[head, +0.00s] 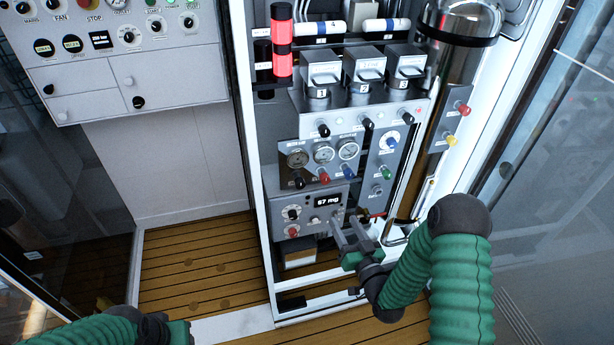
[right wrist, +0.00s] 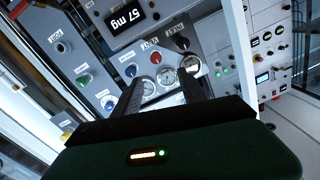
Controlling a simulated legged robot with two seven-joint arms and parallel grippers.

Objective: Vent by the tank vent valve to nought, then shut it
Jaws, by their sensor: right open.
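The grey fill panel stands in a white-framed cabinet in the head view. A lit display (head: 327,201) reads in mg, below the gauges. My right gripper (head: 350,224) is open and empty in front of the lower panel; its two fingers (right wrist: 161,80) stand apart in the right wrist view. My left gripper (head: 180,333) is at the bottom edge, its fingers not visible.
A steel cylinder (head: 462,60) stands at right. A white control panel (head: 125,60) is at left. The wooden floor (head: 200,265) is clear.

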